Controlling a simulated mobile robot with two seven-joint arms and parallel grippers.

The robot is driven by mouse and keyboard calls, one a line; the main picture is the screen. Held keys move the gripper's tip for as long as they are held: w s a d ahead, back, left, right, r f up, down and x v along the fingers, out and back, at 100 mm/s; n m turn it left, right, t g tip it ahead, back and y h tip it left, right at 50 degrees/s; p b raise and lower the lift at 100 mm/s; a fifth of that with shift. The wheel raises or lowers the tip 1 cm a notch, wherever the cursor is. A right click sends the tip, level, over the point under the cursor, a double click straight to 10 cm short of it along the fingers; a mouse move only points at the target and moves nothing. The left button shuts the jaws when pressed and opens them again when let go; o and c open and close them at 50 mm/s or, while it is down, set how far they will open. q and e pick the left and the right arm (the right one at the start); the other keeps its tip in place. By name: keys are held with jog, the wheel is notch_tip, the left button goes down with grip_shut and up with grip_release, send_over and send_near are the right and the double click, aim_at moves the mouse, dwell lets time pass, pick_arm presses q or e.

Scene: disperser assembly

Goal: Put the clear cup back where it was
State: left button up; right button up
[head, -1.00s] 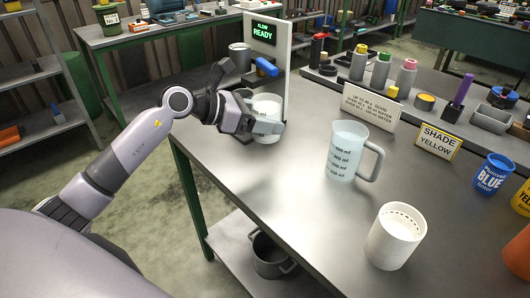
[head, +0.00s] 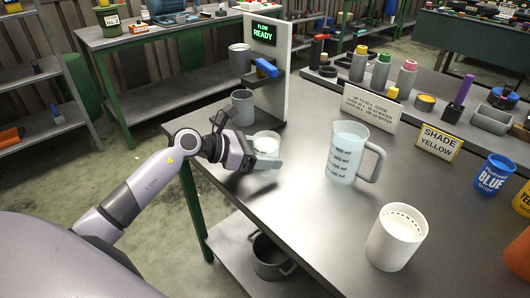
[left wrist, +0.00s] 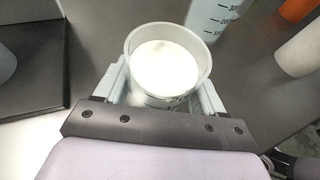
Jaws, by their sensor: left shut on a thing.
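The clear cup (head: 266,143) holds something white and is near the left edge of the table. My left gripper (head: 264,162) is shut around it from the left. In the left wrist view the clear cup (left wrist: 168,62) sits upright between the two fingers, with its round rim and white contents facing the camera. Whether its base touches the table is hard to tell. My right gripper is not in view.
The dispenser (head: 265,85) with a green READY display stands behind, a grey mug (head: 242,107) at its foot. A graduated jug (head: 347,152) stands to the right, a white canister (head: 396,237) nearer the front. Table between cup and jug is clear.

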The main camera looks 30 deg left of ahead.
pick_arm(q)
jog(key=shift+f, duration=0.1)
jog(key=o, duration=1.3)
jog(key=shift+r, duration=0.2)
jog(key=shift+s+a, duration=0.2)
jog(key=shift+a, duration=0.05)
jog(key=b+v, duration=0.1)
jog(key=v, duration=0.9)
jog(key=shift+s+b, duration=0.1)
jog(key=shift+b, duration=0.2)
jog(key=shift+s+a+r, duration=0.35)
jog(key=shift+s+r, duration=0.05)
